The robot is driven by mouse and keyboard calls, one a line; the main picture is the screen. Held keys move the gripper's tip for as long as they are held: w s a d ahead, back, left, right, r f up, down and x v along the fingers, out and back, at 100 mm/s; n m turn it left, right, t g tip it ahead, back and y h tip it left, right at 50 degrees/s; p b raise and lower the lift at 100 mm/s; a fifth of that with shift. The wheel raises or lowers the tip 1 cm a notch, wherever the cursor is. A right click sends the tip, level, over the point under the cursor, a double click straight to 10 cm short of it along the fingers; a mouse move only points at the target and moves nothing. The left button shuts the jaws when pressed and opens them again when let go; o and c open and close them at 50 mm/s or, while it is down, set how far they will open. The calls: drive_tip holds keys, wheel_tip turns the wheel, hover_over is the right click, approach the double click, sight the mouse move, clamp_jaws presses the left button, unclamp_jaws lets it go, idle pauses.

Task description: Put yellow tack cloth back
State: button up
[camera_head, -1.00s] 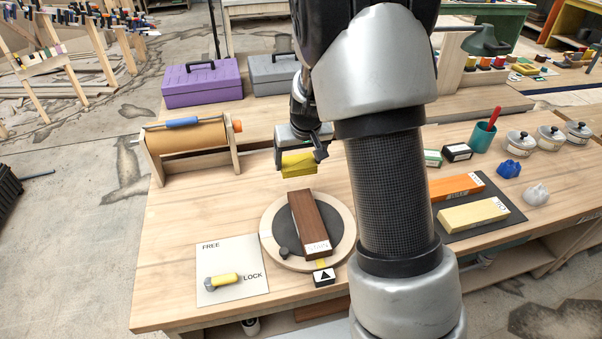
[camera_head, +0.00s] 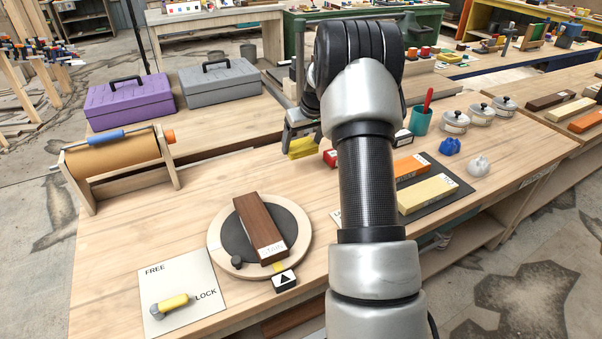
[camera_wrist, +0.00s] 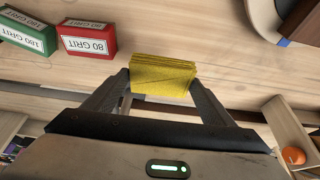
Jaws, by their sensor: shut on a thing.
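The yellow tack cloth (camera_head: 302,147) is a small folded stack. In the wrist view the yellow tack cloth (camera_wrist: 162,75) sits between the two fingertips of my gripper (camera_wrist: 160,82), which is shut on it. In the head view my gripper (camera_head: 300,138) is over the back middle of the bench, left of my arm. I cannot tell whether the cloth touches the wood. A red 80 grit box (camera_wrist: 87,39) and a green 180 grit box (camera_wrist: 27,36) lie left of the cloth in the wrist view.
A round turntable (camera_head: 217,240) holds a brown block (camera_head: 258,225). A FREE/LOCK plate (camera_head: 190,265) lies front left. A paper roll stand (camera_head: 120,165) and purple (camera_head: 128,103) and grey (camera_head: 218,84) toolboxes stand at the left and back. Grit stones lie on a dark mat (camera_head: 450,175).

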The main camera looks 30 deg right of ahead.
sight(305, 152)
wheel_tip(305, 152, down, 8)
drive_tip(key=shift+f+b, duration=0.15)
drive_tip(key=shift+b, duration=0.2)
drive_tip(key=shift+f, duration=0.1)
drive_tip(key=o, duration=1)
drive_tip(key=shift+r, duration=0.35)
drive_tip(key=p+v, duration=0.1)
drive_tip(key=v, duration=1)
drive_tip(key=shift+s+r, duration=0.15)
drive_tip(key=shift+r, duration=0.1)
